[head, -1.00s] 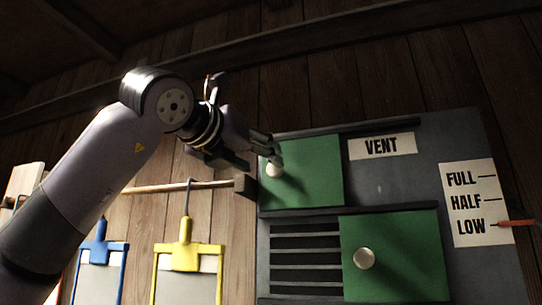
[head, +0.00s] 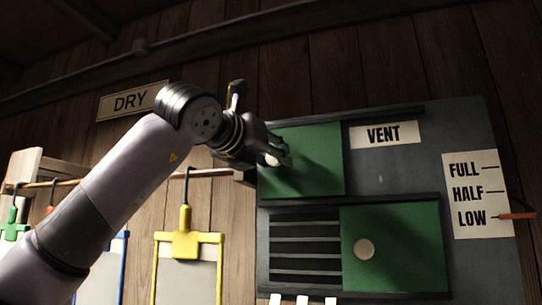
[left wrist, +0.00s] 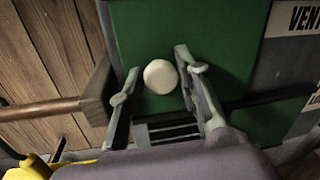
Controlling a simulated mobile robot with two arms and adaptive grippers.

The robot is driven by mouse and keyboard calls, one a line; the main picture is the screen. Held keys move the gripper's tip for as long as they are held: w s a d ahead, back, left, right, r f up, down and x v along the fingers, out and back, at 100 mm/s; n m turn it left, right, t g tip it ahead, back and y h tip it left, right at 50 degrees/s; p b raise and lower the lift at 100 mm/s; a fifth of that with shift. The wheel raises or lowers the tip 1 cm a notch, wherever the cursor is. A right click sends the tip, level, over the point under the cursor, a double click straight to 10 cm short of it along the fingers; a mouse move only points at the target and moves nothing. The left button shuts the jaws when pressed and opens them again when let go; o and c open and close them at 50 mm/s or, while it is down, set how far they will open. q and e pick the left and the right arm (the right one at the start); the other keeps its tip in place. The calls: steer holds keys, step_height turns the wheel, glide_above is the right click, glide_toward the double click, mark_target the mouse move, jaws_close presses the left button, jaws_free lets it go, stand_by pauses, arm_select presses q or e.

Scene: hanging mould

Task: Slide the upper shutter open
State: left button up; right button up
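The upper shutter (head: 318,165) is a green panel at the left of the upper track on the grey vent board. It also shows in the left wrist view (left wrist: 215,40). Its round white knob (left wrist: 160,76) sits between the fingers of my left gripper (left wrist: 157,88), with visible gaps on both sides. In the head view my left gripper (head: 277,152) is at the shutter's left part and partly hides the knob (head: 272,160). The fingers are open. My right gripper is not in view.
The lower green shutter (head: 405,245) with its own knob stands right, beside open slats (head: 305,250). A VENT label (head: 385,135) and a level card (head: 475,195) with a red pointer (head: 518,216) are on the board. A wooden rail (head: 150,180) holds hanging frames, one yellow (head: 186,245).

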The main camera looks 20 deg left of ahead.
arm_select(q)
jaws_close()
stand_by(0.5)
